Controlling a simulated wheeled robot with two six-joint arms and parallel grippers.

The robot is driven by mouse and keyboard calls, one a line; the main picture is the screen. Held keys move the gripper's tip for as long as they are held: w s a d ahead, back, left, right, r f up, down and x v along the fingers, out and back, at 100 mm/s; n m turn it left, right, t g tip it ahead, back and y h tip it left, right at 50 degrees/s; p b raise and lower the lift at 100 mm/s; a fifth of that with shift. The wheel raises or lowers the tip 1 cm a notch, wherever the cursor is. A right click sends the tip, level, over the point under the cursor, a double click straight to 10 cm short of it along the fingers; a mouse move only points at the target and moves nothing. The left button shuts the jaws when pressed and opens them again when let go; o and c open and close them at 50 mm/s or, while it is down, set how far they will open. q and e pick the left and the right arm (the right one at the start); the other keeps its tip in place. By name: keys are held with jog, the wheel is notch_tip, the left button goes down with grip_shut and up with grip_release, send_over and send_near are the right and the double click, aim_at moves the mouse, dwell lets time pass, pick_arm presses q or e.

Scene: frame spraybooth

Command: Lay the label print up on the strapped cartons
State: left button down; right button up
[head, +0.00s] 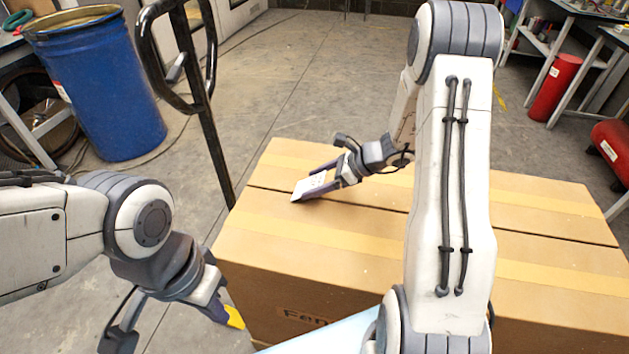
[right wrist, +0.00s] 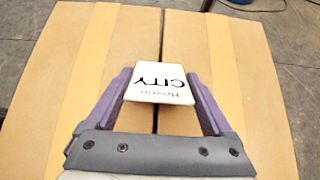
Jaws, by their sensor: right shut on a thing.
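The label print (head: 307,187) is a small white piece; the right wrist view shows it (right wrist: 160,83) with "CITY" in dark letters, upside down there. My right gripper (head: 318,183) is shut on it, with a purple finger at each side. The strapped cartons (head: 330,258) are brown boxes side by side with paler bands and a dark seam between them; they also show in the right wrist view (right wrist: 60,90). The print is over the cartons' top near the seam; I cannot tell whether it touches. My left gripper (head: 172,333) is open and empty, left of the cartons.
A blue drum (head: 105,90) stands at the upper left, with a black tubular handle (head: 205,130) between it and the cartons. A light blue surface (head: 330,335) shows at the bottom. Red cylinders (head: 555,88) and benches stand at the right. The floor behind the cartons is clear.

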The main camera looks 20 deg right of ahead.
jog(key=o, duration=1)
jog(key=shift+o, duration=0.2)
jog(key=v, duration=1)
jog(key=shift+r+p, duration=0.15)
jog(key=shift+p, duration=0.2)
jog(key=shift+d, duration=0.15)
